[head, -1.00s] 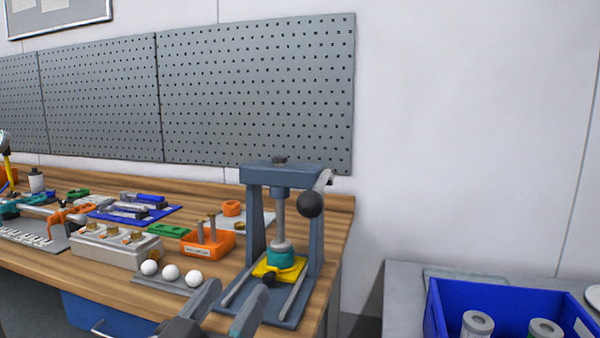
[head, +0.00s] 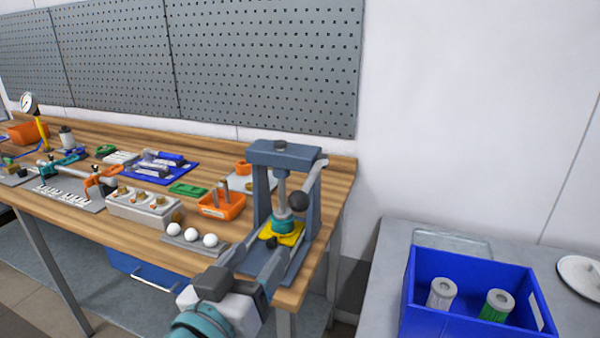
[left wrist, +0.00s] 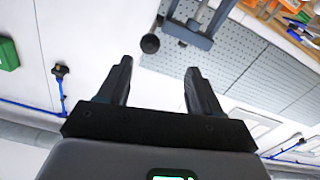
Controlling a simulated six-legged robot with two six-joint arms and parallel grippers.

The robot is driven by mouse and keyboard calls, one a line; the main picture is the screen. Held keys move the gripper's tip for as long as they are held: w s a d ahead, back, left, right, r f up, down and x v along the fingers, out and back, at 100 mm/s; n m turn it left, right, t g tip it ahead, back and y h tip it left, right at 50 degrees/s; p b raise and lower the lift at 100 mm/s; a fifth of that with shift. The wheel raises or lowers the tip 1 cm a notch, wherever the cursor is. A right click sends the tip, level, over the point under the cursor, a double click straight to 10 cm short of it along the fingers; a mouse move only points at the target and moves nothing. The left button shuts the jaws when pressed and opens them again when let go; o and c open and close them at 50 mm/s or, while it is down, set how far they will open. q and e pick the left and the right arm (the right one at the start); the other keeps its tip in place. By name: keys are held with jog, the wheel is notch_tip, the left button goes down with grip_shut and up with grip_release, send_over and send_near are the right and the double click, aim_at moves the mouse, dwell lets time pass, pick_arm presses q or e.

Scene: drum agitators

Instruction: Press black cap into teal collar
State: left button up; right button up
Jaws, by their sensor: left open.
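The bench press (head: 284,150) stands at the right end of the wooden bench, with a side lever ending in a black ball knob (head: 299,202). The teal collar (head: 283,227) sits on a yellow base (head: 291,238) under the ram. A grey piece shows at the collar's top; I cannot make out a black cap. My left gripper (head: 266,246) is open in front of the press, its fingers overlapping the press base in the picture. In the left wrist view the open fingers (left wrist: 157,66) have nothing between them, and the ball knob (left wrist: 150,43) shows beyond them. My right gripper is not in view.
White balls (head: 191,235) on a grey holder and an orange block (head: 222,206) with pegs lie left of the press. More parts cover the bench further left. A blue bin (head: 470,262) with canisters stands on a grey table (head: 385,270) at right.

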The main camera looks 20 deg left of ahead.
aim_at(304, 188)
pick_arm(q)
jog(key=shift+h, duration=0.3)
jog(key=w+p, duration=0.1)
jog(key=w, duration=0.4)
jog(key=w+d+r+p, duration=0.1)
jog(key=w, duration=0.5)
jog(key=w+d+r+p, duration=0.1)
jog(key=w+p, duration=0.1)
jog(key=w, duration=0.3)
jog(key=shift+w, duration=0.2)
